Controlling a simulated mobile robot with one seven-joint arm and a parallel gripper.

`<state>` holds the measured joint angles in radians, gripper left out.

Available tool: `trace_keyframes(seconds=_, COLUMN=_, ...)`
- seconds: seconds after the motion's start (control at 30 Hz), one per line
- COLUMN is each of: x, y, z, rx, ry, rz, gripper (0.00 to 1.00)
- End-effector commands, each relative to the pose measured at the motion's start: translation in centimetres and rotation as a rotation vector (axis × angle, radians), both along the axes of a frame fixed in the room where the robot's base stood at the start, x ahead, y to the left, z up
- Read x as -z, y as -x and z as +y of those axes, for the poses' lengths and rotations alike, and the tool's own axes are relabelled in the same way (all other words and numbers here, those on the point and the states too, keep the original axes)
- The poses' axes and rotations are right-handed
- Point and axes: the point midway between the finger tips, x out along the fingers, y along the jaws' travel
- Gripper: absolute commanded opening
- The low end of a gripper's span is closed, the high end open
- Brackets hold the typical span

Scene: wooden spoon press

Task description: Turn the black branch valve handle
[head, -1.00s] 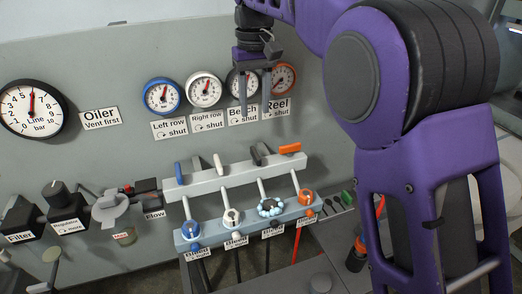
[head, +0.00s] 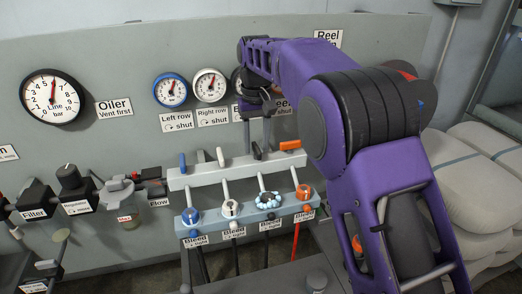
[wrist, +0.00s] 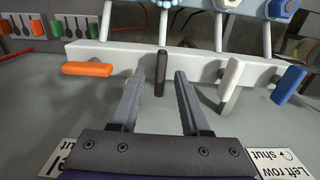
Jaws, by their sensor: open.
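The black branch valve handle (head: 257,151) is third from the left on the pale manifold bar (head: 208,178). In the wrist view the black handle (wrist: 160,72) points straight up and down in the picture, out from the bar. My gripper (head: 257,143) is above it with fingers pointing down. In the wrist view my gripper's two fingertips (wrist: 160,76) lie on either side of the handle, with a gap visible at each side. The gripper is open and empty. How deep the handle sits between the fingers is hard to tell.
A white handle (wrist: 231,80) and a blue handle (wrist: 288,85) stand on one side, and an orange handle (wrist: 87,69), lying along the bar, on the other. Gauges such as the blue-rimmed one (head: 170,90) are on the panel above. Bleed knobs (head: 269,200) sit below.

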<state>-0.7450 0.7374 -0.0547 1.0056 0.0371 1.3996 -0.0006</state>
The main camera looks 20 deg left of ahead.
Motion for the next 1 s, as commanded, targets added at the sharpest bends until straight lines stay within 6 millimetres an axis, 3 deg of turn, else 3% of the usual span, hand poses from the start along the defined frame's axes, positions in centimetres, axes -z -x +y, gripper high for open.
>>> trace_keyframes(seconds=0.4, x=0.68, y=0.02, z=0.27, rx=-0.001, ry=0.000, rz=0.000, gripper=0.46)
trace_keyframes(seconds=0.67, x=0.67, y=0.02, z=0.26, rx=-0.001, ry=0.000, rz=0.000, gripper=0.00)
trace_keyframes(seconds=1.0, x=0.64, y=0.03, z=0.26, rx=0.002, ry=0.000, rz=0.000, gripper=0.00)
